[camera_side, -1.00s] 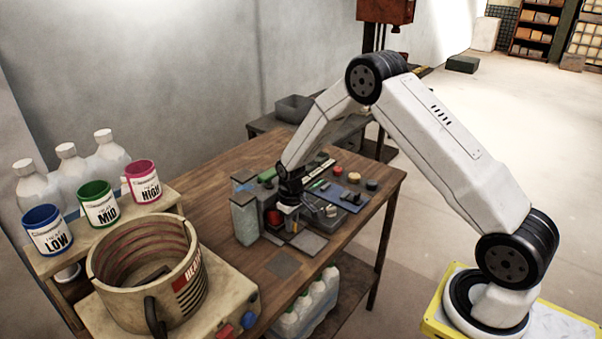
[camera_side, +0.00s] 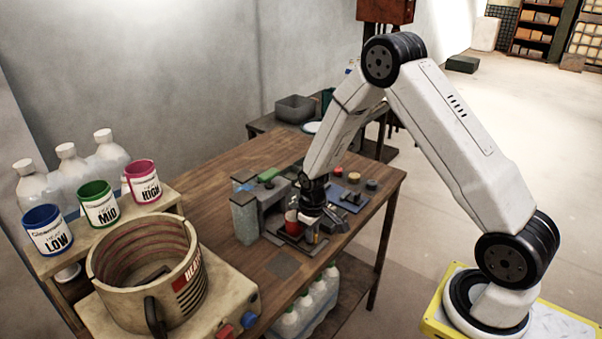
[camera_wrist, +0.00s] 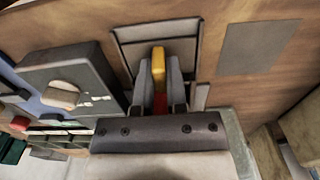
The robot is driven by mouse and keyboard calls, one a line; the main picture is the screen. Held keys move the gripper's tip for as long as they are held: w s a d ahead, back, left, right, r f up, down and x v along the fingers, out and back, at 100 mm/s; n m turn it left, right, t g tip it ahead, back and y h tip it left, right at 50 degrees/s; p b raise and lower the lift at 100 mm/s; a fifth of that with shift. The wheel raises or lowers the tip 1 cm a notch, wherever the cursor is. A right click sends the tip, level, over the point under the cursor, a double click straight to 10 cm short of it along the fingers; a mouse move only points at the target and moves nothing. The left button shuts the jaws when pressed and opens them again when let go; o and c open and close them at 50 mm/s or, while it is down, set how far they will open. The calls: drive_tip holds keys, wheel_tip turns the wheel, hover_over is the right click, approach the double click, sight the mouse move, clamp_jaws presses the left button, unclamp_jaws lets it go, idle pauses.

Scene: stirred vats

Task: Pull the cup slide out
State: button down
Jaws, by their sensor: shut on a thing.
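The cup slide (camera_side: 288,243) is a low dark tray at the front of the grey bench machine (camera_side: 244,220) in the side view. A red cup (camera_side: 291,222) stands upright on it, outside the machine's body. My gripper (camera_side: 313,236) is low at the slide's right end. In the wrist view, my gripper (camera_wrist: 158,68) is shut on a yellow handle (camera_wrist: 158,60). A bit of red (camera_wrist: 160,103) shows between the fingers behind the handle. The fingers hide much of the handle and the slide beneath.
A blue-grey panel with knobs (camera_side: 352,197) lies right of the machine. A flat grey mat (camera_side: 284,264) is on the bench in front. A heater vat (camera_side: 145,270) and cups marked LOW (camera_side: 48,232), MID (camera_side: 99,206) and HIGH (camera_side: 143,184) stand left.

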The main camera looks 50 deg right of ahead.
drive_tip(key=shift+s, duration=0.75)
drive_tip(key=c, duration=0.7)
unclamp_jaws()
drive_tip(key=shift+o, duration=0.2)
drive_tip(key=shift+w, duration=0.1)
drive_tip(key=shift+r, duration=3.9)
